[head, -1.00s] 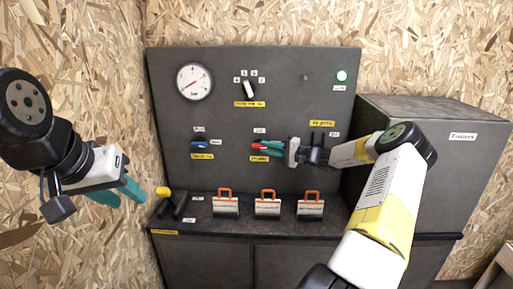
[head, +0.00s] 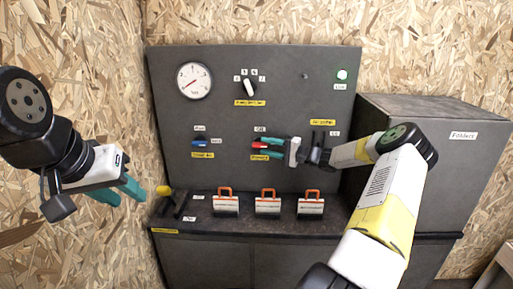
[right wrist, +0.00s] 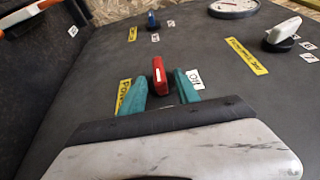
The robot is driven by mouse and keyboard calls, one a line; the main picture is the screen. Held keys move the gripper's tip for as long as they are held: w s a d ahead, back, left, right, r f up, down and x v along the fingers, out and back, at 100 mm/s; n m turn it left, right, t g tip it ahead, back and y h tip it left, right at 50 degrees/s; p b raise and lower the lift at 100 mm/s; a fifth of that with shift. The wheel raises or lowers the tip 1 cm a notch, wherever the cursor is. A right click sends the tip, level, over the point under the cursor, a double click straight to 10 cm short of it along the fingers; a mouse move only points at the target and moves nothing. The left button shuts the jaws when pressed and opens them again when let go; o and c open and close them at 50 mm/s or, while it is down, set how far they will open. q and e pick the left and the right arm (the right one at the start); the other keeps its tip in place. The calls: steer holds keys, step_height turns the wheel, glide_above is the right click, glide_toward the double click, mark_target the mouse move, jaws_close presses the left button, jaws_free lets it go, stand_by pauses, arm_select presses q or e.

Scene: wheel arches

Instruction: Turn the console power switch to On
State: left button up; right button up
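The red power switch handle (head: 258,145) is on the upright dark console panel (head: 300,100), above a yellow label. My right gripper (head: 270,147) reaches in from the right, with its teal fingers apart, one above and one below the handle. In the right wrist view the red handle (right wrist: 159,75) stands between the open fingertips (right wrist: 161,85), with a gap visible on each side. A white label (right wrist: 195,78) sits beside it, too small to read surely. The gripper hides the panel right of the switch. My left gripper (head: 118,193) is open and empty at the left.
A blue switch (head: 200,143), a rotary selector (head: 249,87), a gauge (head: 194,81) and a green lamp (head: 342,74) are on the panel. Several orange-handled padlock-like items (head: 268,205) stand on the ledge below. A grey cabinet (head: 430,150) stands at the right.

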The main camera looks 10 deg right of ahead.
steer(key=v, duration=0.7)
steer(key=shift+s+d, duration=0.1)
steer(key=s+a+r+n+g+h, duration=0.3)
steer(key=s+a+r+g, duration=0.1)
steer(key=s+a, duration=0.4)
steer(key=s+a+r+n+g+h, duration=0.25)
steer(key=s+a+g, duration=0.3)
steer(key=a, duration=0.55)
steer(key=s+d+r+n+t+h, duration=0.1)
steer(key=s+r+t+h, duration=0.1)
steer(key=s, duration=1.1)
steer(key=s+d+r+n+t+h, duration=0.1)
steer(key=s+r+n+t+h, duration=0.1)
steer(key=s+r+h, duration=0.2)
steer(key=s+r, duration=0.3)
steer(key=s, duration=0.5)
steer(key=shift+s+h, duration=0.35)
steer(key=shift+t, duration=0.25)
